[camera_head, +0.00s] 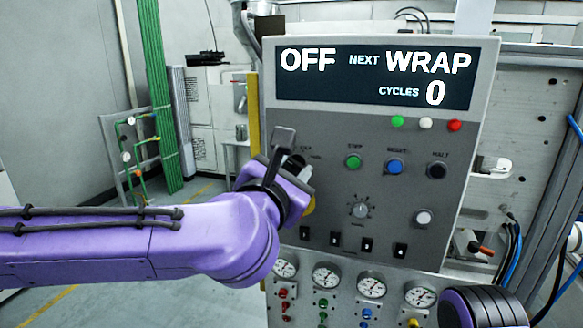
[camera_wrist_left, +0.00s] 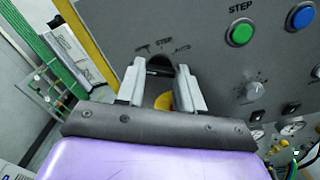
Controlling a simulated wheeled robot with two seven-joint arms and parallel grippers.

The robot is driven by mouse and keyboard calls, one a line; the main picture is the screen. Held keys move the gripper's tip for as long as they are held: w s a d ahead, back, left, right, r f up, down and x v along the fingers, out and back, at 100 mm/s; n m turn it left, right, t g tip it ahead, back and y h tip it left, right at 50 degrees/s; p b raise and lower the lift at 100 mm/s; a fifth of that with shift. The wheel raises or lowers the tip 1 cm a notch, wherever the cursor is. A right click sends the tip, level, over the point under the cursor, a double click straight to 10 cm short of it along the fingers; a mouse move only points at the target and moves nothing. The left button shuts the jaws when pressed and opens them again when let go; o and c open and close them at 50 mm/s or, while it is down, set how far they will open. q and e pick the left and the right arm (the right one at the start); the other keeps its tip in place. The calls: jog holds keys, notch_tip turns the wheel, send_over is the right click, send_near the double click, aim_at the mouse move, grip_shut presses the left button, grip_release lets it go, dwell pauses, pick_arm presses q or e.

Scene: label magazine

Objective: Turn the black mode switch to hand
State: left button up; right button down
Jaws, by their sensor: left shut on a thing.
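My left gripper (camera_wrist_left: 160,77) is shut on the switch, a finger on each side. The exact angle of the switch is hard to tell. In the head view my left gripper (camera_head: 302,168) reaches the panel's left side and hides most of the switch. The display (camera_head: 374,76) reads OFF, NEXT WRAP, CYCLES 0. My right gripper is out of view.
A green STEP button (camera_head: 353,162), a blue button (camera_head: 396,167) and a black HALT button (camera_head: 437,170) are right of the switch. A grey knob (camera_head: 360,210) sits lower. A partly hidden yellow disc (camera_wrist_left: 163,101) is just below the switch. Gauges (camera_head: 371,285) line the lower panel.

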pick_arm(q)
jog(key=m+p, duration=0.1)
jog(key=m, duration=0.3)
jog(key=shift+r, duration=0.1)
jog(key=shift+m+p, duration=0.7)
jog(key=shift+m, duration=1.2)
jog(key=o, duration=1)
jog(key=shift+o, duration=0.2)
jog(key=shift+s, duration=0.1)
jog(key=b+v, duration=0.2)
jog(key=v, duration=0.8)
jog(key=shift+s, duration=0.2)
